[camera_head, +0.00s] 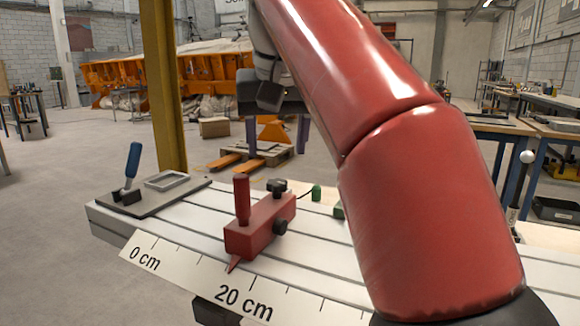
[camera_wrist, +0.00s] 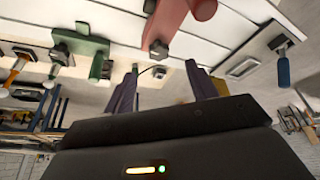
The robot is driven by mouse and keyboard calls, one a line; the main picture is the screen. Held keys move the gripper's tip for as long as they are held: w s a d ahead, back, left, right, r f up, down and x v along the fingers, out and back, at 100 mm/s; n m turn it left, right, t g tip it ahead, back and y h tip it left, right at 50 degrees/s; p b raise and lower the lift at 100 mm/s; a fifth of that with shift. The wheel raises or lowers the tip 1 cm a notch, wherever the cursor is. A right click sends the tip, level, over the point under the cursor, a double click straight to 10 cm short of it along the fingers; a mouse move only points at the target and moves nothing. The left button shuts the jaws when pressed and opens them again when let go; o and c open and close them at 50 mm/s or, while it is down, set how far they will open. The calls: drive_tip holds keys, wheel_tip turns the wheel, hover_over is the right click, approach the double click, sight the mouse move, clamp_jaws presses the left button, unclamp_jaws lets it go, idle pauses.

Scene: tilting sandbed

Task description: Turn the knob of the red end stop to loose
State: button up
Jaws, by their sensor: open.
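The red end stop (camera_head: 252,232) sits on the pale slotted bed, with an upright red handle (camera_head: 242,200) and a red pointer at the scale just left of the 20 cm label. A black knob (camera_head: 277,186) stands on top at its far end; another black knob (camera_head: 280,227) is on its side. The red end stop also shows in the wrist view (camera_wrist: 169,22), at top centre. My gripper (camera_head: 276,153) points down above the top knob, apart from it in the head view. Its purple fingers are spread and empty; the wrist view shows them too (camera_wrist: 162,67).
A blue lever (camera_head: 132,162) stands on a grey plate at the bed's left end. Green parts (camera_head: 316,193) sit right of the end stop, with a thin dark cable near them. My red arm hides the bed's right side.

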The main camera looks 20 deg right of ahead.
sight(277, 182)
drive_tip(key=b+x, duration=0.2)
drive_tip(key=x, duration=0.6)
drive_tip(key=shift+w+d+b, duration=0.15)
drive_tip(key=shift+d+b, duration=0.05)
drive_tip(key=shift+b, duration=0.15)
drive_tip(key=shift+r, duration=0.1)
drive_tip(key=c, duration=1)
